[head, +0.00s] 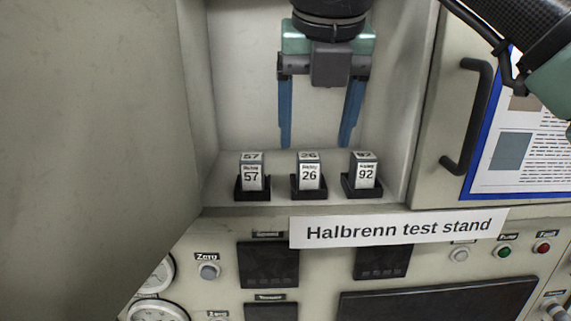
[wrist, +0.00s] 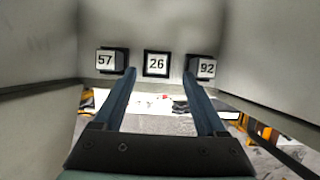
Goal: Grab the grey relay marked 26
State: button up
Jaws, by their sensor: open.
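The grey relay marked 26 (head: 309,172) stands upright in a black socket, in the middle of a row of three in the cabinet recess. In the wrist view the top of relay 26 (wrist: 157,64) shows between and beyond the fingertips. My gripper (head: 318,146) points down above the row, open and empty, its blue fingers spread to either side of relay 26 and apart from it. The gripper also shows in the wrist view (wrist: 158,72).
Relay 57 (head: 251,174) stands to the left and relay 92 (head: 364,172) to the right, each in a black socket with a small gap between. The recess walls enclose the row at both sides. A sign reading Halbrenn test stand (head: 398,228) is below.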

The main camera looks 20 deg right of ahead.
aim_at(309, 157)
jog(key=x, duration=0.5)
jog(key=shift+w+a+f, duration=0.15)
jog(key=shift+w+f, duration=0.15)
jog(key=shift+w, duration=0.05)
jog(key=shift+s, duration=0.2)
jog(key=shift+r, duration=0.1)
jog(key=shift+c, duration=0.3)
jog(key=shift+w, duration=0.15)
jog(key=c, duration=0.7)
grip_shut()
